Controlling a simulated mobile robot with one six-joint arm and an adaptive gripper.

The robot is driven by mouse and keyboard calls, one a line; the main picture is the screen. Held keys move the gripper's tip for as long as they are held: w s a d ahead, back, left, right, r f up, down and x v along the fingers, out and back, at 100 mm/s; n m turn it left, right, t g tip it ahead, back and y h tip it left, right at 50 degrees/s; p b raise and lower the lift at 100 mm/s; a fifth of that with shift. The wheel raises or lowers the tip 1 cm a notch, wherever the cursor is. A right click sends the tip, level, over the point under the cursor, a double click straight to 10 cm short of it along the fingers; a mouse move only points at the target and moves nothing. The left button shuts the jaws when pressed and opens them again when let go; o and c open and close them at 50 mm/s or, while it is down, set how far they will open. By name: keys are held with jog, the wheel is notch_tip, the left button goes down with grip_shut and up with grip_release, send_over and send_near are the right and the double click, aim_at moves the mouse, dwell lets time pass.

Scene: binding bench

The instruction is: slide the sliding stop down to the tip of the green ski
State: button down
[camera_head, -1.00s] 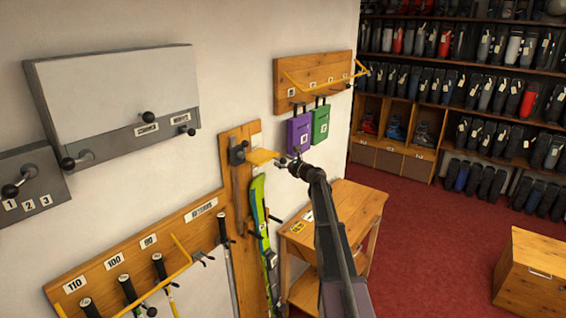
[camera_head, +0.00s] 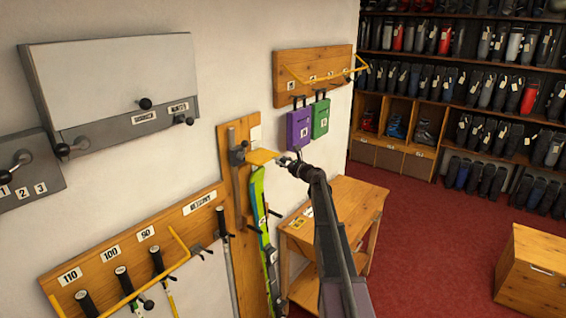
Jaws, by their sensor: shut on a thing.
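The sliding stop (camera_head: 262,157) is a yellow plate on a grey clamp, on a vertical metal rail (camera_head: 232,137) fixed to a wooden board. My gripper (camera_head: 284,160) is shut on the plate's right end; its fingertips are small here. The green ski (camera_head: 258,198) stands upright against the board, its green and blue tip just below the plate. Only a very small gap, if any, shows between plate and tip; I cannot tell whether they touch. My arm hides part of the area to the right of the ski.
Ski poles hang on a wooden rack (camera_head: 130,260) at lower left. A grey cabinet (camera_head: 100,75) with knobs is above it. Purple (camera_head: 299,130) and green (camera_head: 320,118) holders hang right of the board. A wooden table (camera_head: 350,195) stands behind my arm. Red floor is open at right.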

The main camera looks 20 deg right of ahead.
notch_tip(320, 180, down, 4)
jog(key=b, duration=0.3)
jog(key=shift+f+b, duration=0.25)
jog(key=shift+b, duration=0.15)
jog(key=shift+c, duration=1.5)
grip_release()
jog(key=v, duration=1.2)
